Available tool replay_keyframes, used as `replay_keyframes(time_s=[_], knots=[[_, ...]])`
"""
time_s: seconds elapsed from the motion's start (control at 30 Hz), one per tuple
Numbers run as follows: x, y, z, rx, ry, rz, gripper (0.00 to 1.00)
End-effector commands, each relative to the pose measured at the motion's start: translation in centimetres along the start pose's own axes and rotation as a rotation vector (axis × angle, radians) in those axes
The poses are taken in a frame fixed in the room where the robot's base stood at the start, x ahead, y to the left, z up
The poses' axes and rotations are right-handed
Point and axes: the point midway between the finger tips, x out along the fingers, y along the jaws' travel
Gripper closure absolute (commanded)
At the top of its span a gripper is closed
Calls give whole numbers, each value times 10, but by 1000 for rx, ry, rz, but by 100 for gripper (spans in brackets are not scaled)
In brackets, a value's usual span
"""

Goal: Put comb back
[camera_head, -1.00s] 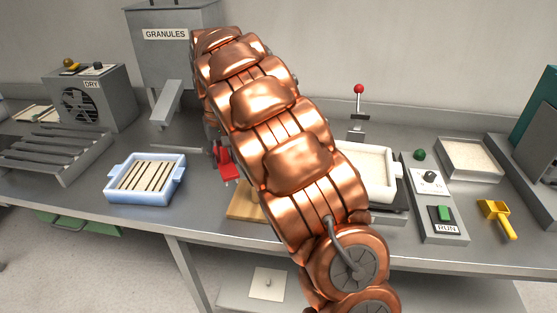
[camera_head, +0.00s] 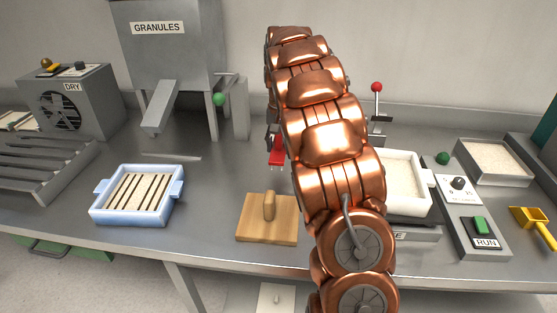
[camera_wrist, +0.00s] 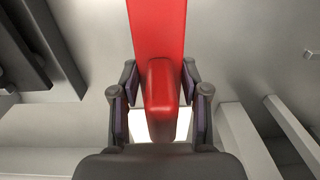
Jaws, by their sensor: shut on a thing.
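The red comb (camera_head: 276,157) hangs from my gripper (camera_head: 272,132) above the bench, with small teeth at its lower edge. In the wrist view the comb (camera_wrist: 158,30) runs up from between the two dark fingers of my gripper (camera_wrist: 160,105), which are shut on its raised red grip. My copper arm hides part of the gripper in the head view. A thin metal strip (camera_head: 170,157) lies on the bench to the left of the comb.
A blue tray (camera_head: 93,211) with slatted white contents stands at the left. A wooden block with a knob (camera_head: 250,231) lies below the comb. The granules hopper (camera_head: 150,60) stands behind. A white tray (camera_head: 425,205) and RUN panel (camera_head: 465,215) are at right.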

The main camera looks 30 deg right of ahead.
Motion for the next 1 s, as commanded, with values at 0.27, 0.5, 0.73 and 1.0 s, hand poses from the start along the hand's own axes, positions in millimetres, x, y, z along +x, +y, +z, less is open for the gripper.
replay_keyframes(time_s=[0.27,0.5,0.73,1.0], knots=[[24,1,0,0,0,0,100],[54,2,0,-1,0,1,100],[57,1,-1,-1,4,-1,100],[60,2,-1,-1,4,-1,47]])
